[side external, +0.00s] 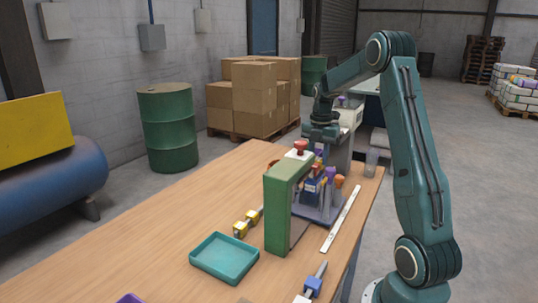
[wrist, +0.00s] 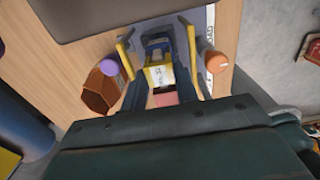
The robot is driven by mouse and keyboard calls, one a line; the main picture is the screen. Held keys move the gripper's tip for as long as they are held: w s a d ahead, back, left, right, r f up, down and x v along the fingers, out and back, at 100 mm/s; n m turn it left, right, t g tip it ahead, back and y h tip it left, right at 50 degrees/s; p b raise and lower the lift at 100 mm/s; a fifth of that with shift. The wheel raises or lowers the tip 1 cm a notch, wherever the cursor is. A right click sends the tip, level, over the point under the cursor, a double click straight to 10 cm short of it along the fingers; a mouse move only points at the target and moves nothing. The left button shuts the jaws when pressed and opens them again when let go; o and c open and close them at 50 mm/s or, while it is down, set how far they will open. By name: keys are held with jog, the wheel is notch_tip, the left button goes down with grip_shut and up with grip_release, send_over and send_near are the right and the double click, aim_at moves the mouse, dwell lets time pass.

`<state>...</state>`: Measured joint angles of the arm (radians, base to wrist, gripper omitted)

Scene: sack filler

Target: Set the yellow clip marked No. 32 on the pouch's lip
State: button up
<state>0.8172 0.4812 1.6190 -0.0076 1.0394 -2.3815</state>
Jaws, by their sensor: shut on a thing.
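In the wrist view, a yellow clip (wrist: 157,76) with a white printed label sits between the fingers of my gripper (wrist: 164,82). My gripper is shut on it. The label's number is too small to read. A dark blue shape (wrist: 157,45), perhaps the pouch, lies just beyond the clip. I cannot tell whether the clip touches it. In the side view, a dark blue pouch-like item (side external: 311,186) with a pale label stands behind the green frame. My gripper is above that area, and its fingers and the clip are largely hidden there.
The green frame (side external: 277,215) with a red knob stands beside the work. A teal tray (side external: 224,258) and a yellow block (side external: 240,229) are to its left. A white ruler (side external: 341,220) lies to its right. An orange-topped cylinder (wrist: 216,63) stands close to the right finger.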

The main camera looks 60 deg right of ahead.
jog(key=o, duration=1)
notch_tip(320, 180, up, 14)
dwell(0.4)
